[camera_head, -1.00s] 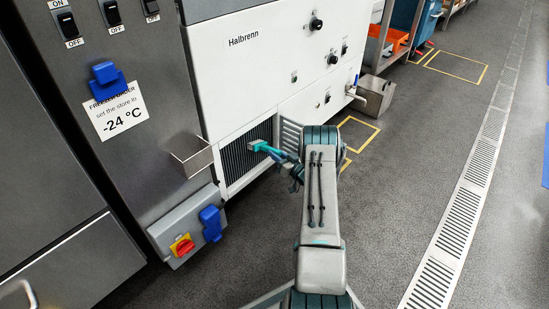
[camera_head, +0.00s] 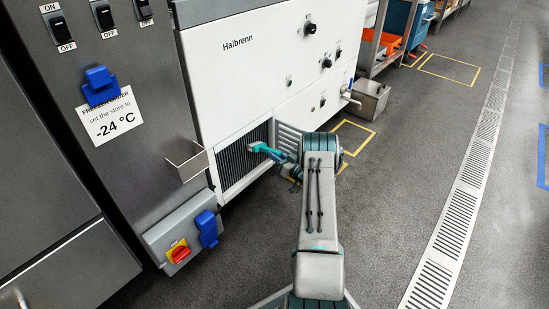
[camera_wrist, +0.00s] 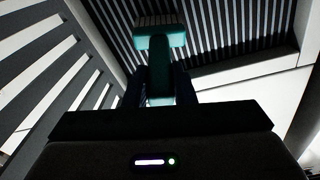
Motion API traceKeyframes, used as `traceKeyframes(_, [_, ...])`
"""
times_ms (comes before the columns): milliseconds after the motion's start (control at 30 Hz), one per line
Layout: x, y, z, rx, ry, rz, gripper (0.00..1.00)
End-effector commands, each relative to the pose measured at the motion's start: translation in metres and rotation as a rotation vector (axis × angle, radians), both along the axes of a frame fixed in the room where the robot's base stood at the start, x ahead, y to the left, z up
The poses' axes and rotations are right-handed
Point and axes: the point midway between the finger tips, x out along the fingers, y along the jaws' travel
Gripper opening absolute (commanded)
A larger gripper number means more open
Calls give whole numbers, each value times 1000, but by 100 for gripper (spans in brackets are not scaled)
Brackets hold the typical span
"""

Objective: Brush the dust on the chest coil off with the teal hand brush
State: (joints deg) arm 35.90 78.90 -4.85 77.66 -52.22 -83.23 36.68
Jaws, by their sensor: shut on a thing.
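The chest coil (camera_head: 240,162) is a dark finned panel low in the white Halbrenn cabinet; its dark fins fill the upper right of the wrist view (camera_wrist: 235,38). My gripper (camera_head: 288,167) is shut on the handle of the teal hand brush (camera_head: 263,149). The brush head is in front of the coil's right part. In the wrist view, the brush (camera_wrist: 160,42) points away from me with its pale bristles towards the fins. I cannot tell whether the bristles touch them. I cannot make out dust on the coil.
The white cabinet (camera_head: 265,50) has a slatted vent (camera_head: 290,138) right of the coil. A metal tray (camera_head: 187,162) and a grey switch box (camera_head: 183,237) with a red knob stick out at the left. Open floor (camera_head: 400,190) lies right of my arm.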

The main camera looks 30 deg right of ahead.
Motion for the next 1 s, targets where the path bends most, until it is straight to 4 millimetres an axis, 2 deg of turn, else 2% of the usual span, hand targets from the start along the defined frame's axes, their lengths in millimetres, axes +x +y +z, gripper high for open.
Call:
traceKeyframes(267, [1,-2,1,0,-2,-1,1])
traceKeyframes(700, [9,-22,1,0,-2,-1,1])
traceKeyframes(1000, [9,-23,2,1,-2,-1,1])
